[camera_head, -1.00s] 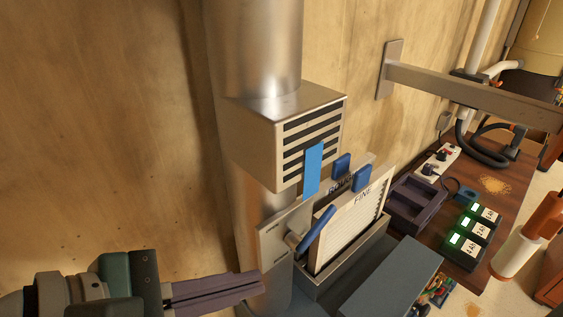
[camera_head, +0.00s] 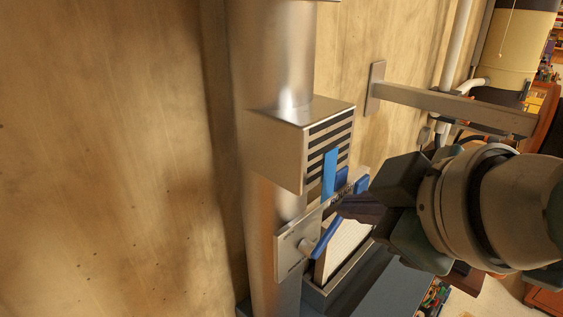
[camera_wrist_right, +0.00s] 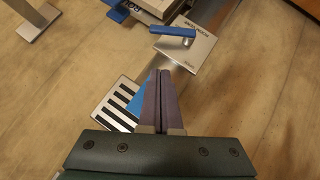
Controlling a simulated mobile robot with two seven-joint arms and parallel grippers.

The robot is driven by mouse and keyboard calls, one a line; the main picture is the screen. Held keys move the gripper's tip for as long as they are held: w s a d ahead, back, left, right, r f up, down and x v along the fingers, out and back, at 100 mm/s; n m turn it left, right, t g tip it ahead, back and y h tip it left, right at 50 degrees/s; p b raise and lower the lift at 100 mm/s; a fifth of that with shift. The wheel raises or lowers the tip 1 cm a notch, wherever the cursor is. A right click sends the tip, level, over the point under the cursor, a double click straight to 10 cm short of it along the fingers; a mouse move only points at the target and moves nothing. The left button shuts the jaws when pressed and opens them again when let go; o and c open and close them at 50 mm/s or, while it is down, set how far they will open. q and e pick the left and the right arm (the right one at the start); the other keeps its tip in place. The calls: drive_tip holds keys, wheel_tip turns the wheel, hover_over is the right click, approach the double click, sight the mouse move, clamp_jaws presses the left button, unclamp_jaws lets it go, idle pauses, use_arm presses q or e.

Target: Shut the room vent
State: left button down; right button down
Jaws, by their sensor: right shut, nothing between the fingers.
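The room vent (camera_head: 272,151) is a metal box on the round duct, with a dark slatted grille on its right face. A blue tab (camera_head: 329,173) stands over the lower part of the grille, and dark slats show open above it. My right gripper (camera_head: 342,206) comes in from the right, shut and empty, its purple fingertips close to the tab. In the right wrist view the shut fingers (camera_wrist_right: 163,75) lie beside the blue tab (camera_wrist_right: 137,86) and the grille (camera_wrist_right: 117,104); I cannot tell whether they touch. My left gripper is out of view.
Below the vent, a metal plate (camera_head: 290,247) carries a blue handle (camera_head: 328,234). A filter (camera_head: 345,243) stands in its slot close by, partly behind my arm. A metal wall bracket (camera_head: 450,103) juts out at upper right. The wooden wall at left is clear.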

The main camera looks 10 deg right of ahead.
sight(342, 219)
drive_tip(key=w+f, duration=0.1)
drive_tip(key=f, duration=0.1)
drive_tip(key=w+f, duration=0.2)
drive_tip(key=w+f+p, duration=0.1)
drive_tip(key=w+f, duration=0.1)
drive_tip(key=shift+d+f, duration=0.3)
drive_tip(key=shift+d, duration=0.1)
drive_tip(key=shift+w, duration=0.1)
drive_tip(key=shift+w+d, duration=0.1)
drive_tip(key=shift+d, duration=0.1)
